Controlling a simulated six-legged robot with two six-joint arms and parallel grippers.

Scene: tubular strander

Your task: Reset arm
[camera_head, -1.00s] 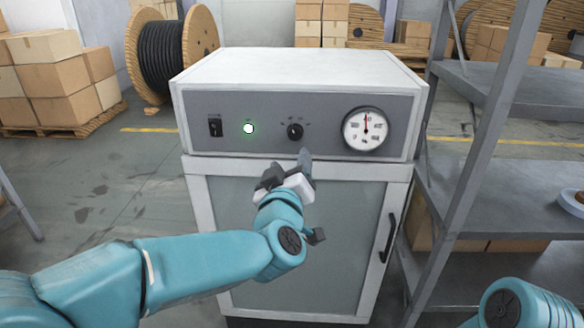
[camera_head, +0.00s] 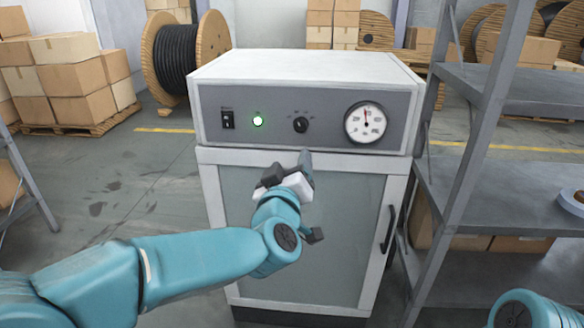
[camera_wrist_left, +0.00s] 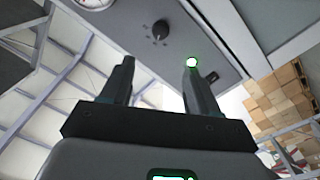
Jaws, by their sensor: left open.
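My left gripper (camera_head: 288,172) is raised in front of the control cabinet (camera_head: 300,68), just below its knob in the head view. In the left wrist view its two fingers (camera_wrist_left: 158,85) stand apart with nothing between them. The black knob (camera_head: 300,125) and the lit green lamp (camera_head: 258,121) are on the grey panel; the knob (camera_wrist_left: 160,30) and lamp (camera_wrist_left: 192,62) also show in the left wrist view, beyond the fingers. A black switch (camera_head: 228,118) and a round dial gauge (camera_head: 366,122) are on the same panel. A teal part of my right arm shows at bottom right; its gripper is out of view.
A grey metal shelf rack (camera_head: 478,130) stands close on the cabinet's right. A cable reel (camera_head: 178,65) and stacked cardboard boxes (camera_head: 72,75) are behind on the left. The floor left of the cabinet is mostly clear.

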